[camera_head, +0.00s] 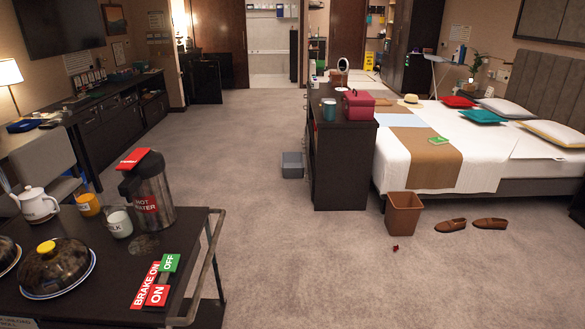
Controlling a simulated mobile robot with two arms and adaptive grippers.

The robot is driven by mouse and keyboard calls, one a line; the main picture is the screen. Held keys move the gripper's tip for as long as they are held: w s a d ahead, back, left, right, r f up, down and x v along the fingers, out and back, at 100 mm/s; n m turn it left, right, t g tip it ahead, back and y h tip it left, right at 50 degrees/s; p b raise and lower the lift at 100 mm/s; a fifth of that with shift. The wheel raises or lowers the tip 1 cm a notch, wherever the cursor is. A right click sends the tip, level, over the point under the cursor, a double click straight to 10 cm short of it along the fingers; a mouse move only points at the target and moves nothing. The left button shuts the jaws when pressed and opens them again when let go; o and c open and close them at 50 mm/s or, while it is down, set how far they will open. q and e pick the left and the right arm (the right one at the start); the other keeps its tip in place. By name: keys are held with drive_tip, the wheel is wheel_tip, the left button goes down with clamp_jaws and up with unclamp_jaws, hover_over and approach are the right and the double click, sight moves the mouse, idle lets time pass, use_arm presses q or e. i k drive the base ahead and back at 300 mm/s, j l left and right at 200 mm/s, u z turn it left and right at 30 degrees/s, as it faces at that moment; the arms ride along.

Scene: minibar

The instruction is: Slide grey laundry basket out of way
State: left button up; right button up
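A small grey box-like container (292,165) stands on the carpet in the middle of the room, close to the left side of a dark cabinet. It is the only grey basket-like thing I can make out, and it is too small in the view to tell surely whether it is the laundry basket. A brown bin (403,214) stands farther right at the foot of the bed. Neither of my grippers shows in the head view.
A dark trolley (110,265) with a hot-water flask (150,190), cups and covered plates fills the near left. The dark cabinet (341,170) stands before the bed (500,170). Brown slippers (451,225) lie near the bin. Open carpet (235,130) lies between trolley and cabinet.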

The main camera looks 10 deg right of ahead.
sight(292, 163)
drive_tip(key=i+l+z, duration=0.15)
drive_tip(key=i+l, duration=0.2)
drive_tip(key=i+l+z, duration=0.15)
drive_tip(key=i, duration=0.3)
drive_tip(key=i+l+z, duration=0.2)
drive_tip(key=i+l, duration=0.15)
drive_tip(key=i+l+z, duration=0.15)
drive_tip(key=i, duration=0.4)
drive_tip(key=i+u, duration=0.2)
drive_tip(key=i, duration=0.5)
drive_tip(key=i+u, duration=0.2)
drive_tip(key=i, duration=0.55)
drive_tip(key=i+l+u, duration=0.25)
drive_tip(key=i, duration=0.45)
drive_tip(key=i+j+u, duration=0.2)
drive_tip(key=i+u, duration=0.3)
drive_tip(key=i, duration=0.3)
drive_tip(key=i+l+u, duration=0.1)
drive_tip(key=i+u, duration=0.35)
drive_tip(key=i, duration=0.35)
drive_tip(key=i+z, duration=0.35)
drive_tip(key=i+j+z, duration=0.15)
drive_tip(key=i+z, duration=0.15)
drive_tip(key=i, duration=0.2)
drive_tip(key=i+j+z, duration=0.2)
drive_tip(key=i+z, duration=0.15)
